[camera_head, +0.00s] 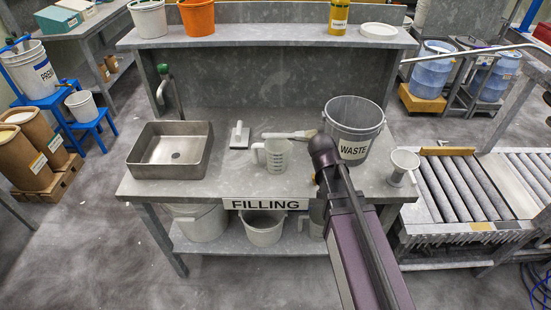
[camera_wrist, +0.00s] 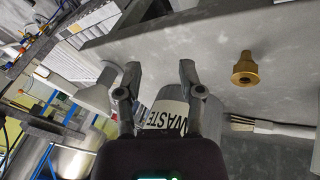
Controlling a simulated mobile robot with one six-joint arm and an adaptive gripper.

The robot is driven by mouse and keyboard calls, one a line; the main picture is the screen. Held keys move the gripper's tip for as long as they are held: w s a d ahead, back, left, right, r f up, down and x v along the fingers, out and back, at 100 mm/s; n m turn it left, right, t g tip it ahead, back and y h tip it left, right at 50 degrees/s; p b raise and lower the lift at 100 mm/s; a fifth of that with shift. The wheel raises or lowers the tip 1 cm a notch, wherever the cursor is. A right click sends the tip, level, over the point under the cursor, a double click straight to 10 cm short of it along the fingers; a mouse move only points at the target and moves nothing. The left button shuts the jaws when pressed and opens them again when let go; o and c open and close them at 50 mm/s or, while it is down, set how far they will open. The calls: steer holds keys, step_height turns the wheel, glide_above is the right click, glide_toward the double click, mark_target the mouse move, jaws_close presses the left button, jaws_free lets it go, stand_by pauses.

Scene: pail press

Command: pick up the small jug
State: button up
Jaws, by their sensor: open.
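A white jug (camera_head: 274,155) with a side handle and dark scale marks stands upright on the grey filling bench (camera_head: 130,187), left of the waste pail (camera_head: 371,112). I cannot make the jug out in the wrist view. My gripper (camera_wrist: 160,70) is open and empty in the wrist view, with its two fingers apart. The pail with its WASTE label (camera_wrist: 163,116) shows behind and between the fingers. In the head view my arm reaches over the bench in front of the pail, and the fingers cannot be made out there.
A steel sink (camera_head: 137,157) is at the bench's left. A flat scraper (camera_head: 239,136) and a brush (camera_head: 288,134) lie near the jug. A grey funnel-shaped vessel (camera_head: 403,166) stands right of the pail. A brass fitting (camera_wrist: 245,70) shows in the wrist view. A roller conveyor (camera_head: 470,188) adjoins at right.

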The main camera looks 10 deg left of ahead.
steer(key=w+a+r+m+t+h+b, duration=0.1)
steer(key=a+t, duration=0.1)
steer(key=a, duration=0.7)
steer(key=w+a+t+h+b, duration=0.1)
steer(key=w+a+t+b, duration=0.15)
steer(key=a, duration=0.65)
steer(key=m+t+b, duration=0.2)
steer(key=t, duration=0.4)
glide_toward(254, 148)
steer(key=s+a, duration=0.2)
steer(key=shift+w+d+r+g, duration=0.1)
steer(key=shift+r+g, duration=0.15)
steer(key=shift+r, duration=0.05)
steer(key=b+x, duration=0.3)
steer(key=x, duration=0.5)
steer(key=shift+w+f, duration=0.25)
steer(key=shift+f, duration=0.05)
steer(key=shift+b+x, duration=1.05)
steer(key=shift+x, duration=1.6)
